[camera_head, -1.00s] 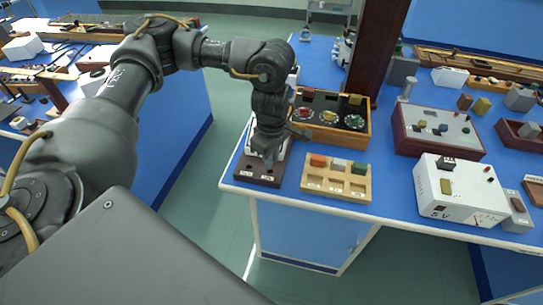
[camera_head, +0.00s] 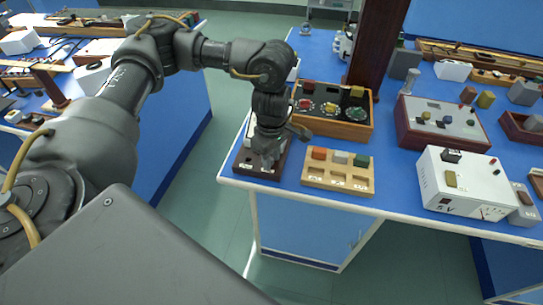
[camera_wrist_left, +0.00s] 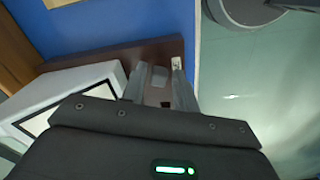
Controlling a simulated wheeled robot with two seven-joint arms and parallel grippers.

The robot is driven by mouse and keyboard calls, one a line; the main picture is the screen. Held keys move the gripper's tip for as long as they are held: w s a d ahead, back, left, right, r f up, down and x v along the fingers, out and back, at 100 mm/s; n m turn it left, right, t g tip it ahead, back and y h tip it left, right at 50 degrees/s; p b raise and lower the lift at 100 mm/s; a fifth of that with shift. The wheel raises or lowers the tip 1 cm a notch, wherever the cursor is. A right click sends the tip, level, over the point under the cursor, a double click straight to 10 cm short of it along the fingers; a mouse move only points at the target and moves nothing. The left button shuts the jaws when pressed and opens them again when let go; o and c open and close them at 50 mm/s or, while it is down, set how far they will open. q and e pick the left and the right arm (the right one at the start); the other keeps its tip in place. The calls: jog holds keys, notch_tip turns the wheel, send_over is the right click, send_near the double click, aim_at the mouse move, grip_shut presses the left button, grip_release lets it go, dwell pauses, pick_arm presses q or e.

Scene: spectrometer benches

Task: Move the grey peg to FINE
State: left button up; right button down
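A grey peg (camera_wrist_left: 158,77) shows between the fingers of my left gripper (camera_wrist_left: 160,75) in the left wrist view, over a dark brown base. In the head view my left gripper (camera_head: 266,160) points down at this dark brown base (camera_head: 240,166) near the bench's front left corner. The fingers hide the peg there. The fingers stand close on either side of the peg; I cannot tell whether they press on it. Small white labels on the base are too small to read. My right gripper is not in view.
A wooden tray (camera_head: 338,185) with red, white and green blocks stands just right of the base. Behind it is a wooden box (camera_head: 340,130) with dials. A white meter box (camera_head: 465,190) stands further right. The bench edge is close to the base.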

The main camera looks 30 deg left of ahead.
pick_arm(q)
jog(key=shift+o, duration=1.1)
notch_tip(320, 180, up, 11)
jog(key=shift+f, duration=0.15)
